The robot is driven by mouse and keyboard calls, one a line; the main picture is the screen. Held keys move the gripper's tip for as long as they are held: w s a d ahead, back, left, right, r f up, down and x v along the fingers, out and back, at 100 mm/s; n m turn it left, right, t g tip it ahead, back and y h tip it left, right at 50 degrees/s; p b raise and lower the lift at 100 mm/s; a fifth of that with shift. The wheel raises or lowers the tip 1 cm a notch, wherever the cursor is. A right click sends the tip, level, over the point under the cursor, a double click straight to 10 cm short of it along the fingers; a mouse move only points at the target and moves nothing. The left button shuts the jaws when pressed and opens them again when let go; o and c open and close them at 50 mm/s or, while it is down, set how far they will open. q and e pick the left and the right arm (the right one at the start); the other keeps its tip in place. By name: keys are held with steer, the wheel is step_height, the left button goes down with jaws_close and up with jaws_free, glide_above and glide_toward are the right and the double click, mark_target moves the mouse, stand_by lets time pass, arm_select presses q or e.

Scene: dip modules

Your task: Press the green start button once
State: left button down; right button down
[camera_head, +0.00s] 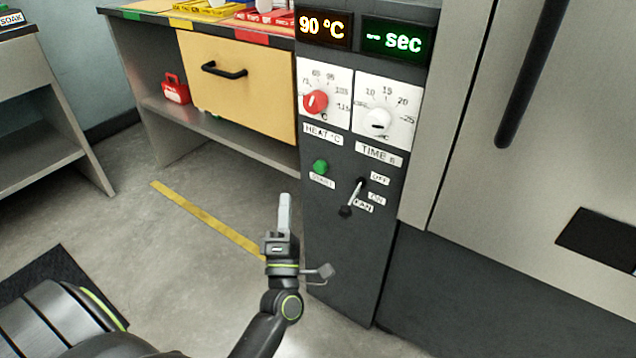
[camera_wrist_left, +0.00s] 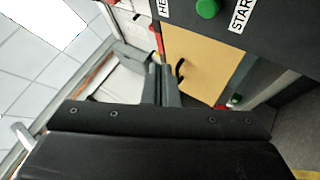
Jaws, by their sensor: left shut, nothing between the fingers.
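The green start button (camera_head: 320,166) sits on the dark front of the control panel (camera_head: 335,260), just above a white START label (camera_head: 322,181). It also shows at the top of the left wrist view (camera_wrist_left: 207,8). My left gripper (camera_head: 285,197) is shut and empty. In the head view its tip is below and to the left of the button, apart from it. In the left wrist view the closed fingers (camera_wrist_left: 160,88) show below and to the left of the button. My right gripper is not in view.
Above the button are a red heat dial (camera_head: 315,102), a white time dial (camera_head: 378,122) and two displays, one reading 90 °C (camera_head: 323,28). A black toggle lever (camera_head: 352,198) is right of the button. A bench with a wooden drawer (camera_head: 240,95) stands left.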

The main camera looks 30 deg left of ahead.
arm_select(q)
steer(key=shift+s+r, duration=0.1)
steer(key=shift+r, duration=0.05)
glide_toward(315, 164)
steer(key=shift+s+a+r+b+x, duration=0.1)
steer(key=shift+s+x, duration=0.05)
steer(key=shift+x, duration=0.7)
steer(key=shift+s+a+r+b+x, duration=0.1)
steer(key=shift+b+x, duration=0.05)
steer(key=shift+x, duration=0.75)
steer(key=shift+s+a+r+b+x, duration=0.1)
steer(key=shift+s+x, duration=0.05)
steer(key=shift+x, duration=0.7)
steer(key=shift+w, duration=0.2)
steer(key=shift+w, duration=0.25)
steer(key=shift+w, duration=0.6)
stand_by(0.8)
steer(key=shift+s, duration=1.05)
